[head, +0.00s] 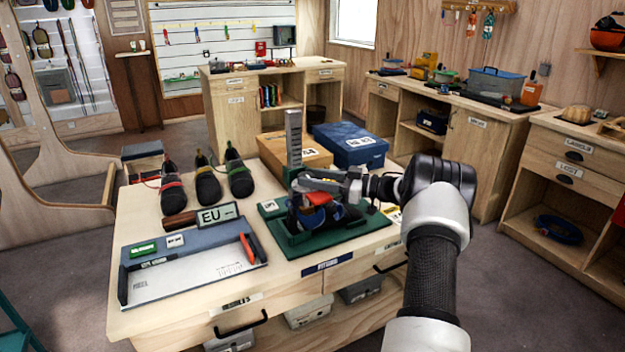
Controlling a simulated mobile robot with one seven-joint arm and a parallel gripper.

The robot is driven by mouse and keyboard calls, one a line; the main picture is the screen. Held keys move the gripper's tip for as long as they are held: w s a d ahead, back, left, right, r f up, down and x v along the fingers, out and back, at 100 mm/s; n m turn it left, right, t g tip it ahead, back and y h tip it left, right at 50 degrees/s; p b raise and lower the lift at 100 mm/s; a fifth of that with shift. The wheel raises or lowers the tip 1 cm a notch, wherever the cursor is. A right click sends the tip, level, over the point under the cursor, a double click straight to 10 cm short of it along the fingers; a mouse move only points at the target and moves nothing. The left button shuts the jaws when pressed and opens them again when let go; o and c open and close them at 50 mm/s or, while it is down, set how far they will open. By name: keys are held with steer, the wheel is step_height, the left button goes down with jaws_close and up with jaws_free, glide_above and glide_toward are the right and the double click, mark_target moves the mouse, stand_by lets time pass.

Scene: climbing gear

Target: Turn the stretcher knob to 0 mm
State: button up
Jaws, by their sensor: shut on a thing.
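The shoe stretcher stands on a green base (305,243) at the front right of the near wooden table. A grey upright bar (293,138) rises at its back. A dark shoe with blue and orange parts (322,218) sits on the base. My gripper (300,184) reaches in from the right and is shut on a part at the top of the stretcher. That part is mostly covered by the fingers, so I cannot make out the knob or its scale reading.
Several climbing shoes (207,183) stand at the table's back left. A grey measuring tray (190,270) and an EU sign (217,215) lie at the front left. A cardboard box (283,150) and a blue box (350,146) stand behind the stretcher. Drawer handles (240,326) project from the table's front.

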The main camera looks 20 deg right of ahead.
steer(key=shift+f, duration=0.1)
steer(key=o, duration=1)
steer(key=v, duration=1.7)
steer(key=shift+s+p, duration=0.2)
steer(key=shift+p, duration=0.2)
steer(key=shift+d, duration=0.1)
